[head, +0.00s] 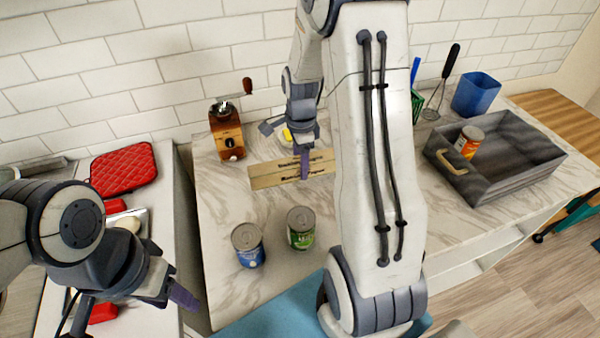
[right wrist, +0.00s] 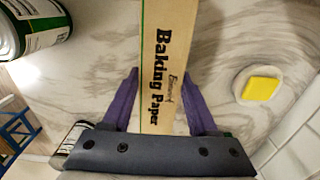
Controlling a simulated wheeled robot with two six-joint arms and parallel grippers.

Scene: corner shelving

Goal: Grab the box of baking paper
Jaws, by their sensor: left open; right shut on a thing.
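The box of baking paper (head: 270,175) is a long, tan box lying on the marble counter in the head view. In the right wrist view the box (right wrist: 166,50) runs between the purple fingers, with "Baking Paper" printed in black. My right gripper (head: 303,160) is shut on the box, one finger on each side of it (right wrist: 160,105). I cannot tell whether the box is lifted off the counter. My left gripper (head: 150,302) is open and empty at the lower left, away from the box.
Two cans (head: 248,246) (head: 301,229) stand in front of the box. A wooden coffee grinder (head: 227,133) stands behind it. A yellow sponge (right wrist: 260,89) lies in a small dish. A dark tray (head: 510,180) holding a can is at the right, near a blue container (head: 474,94).

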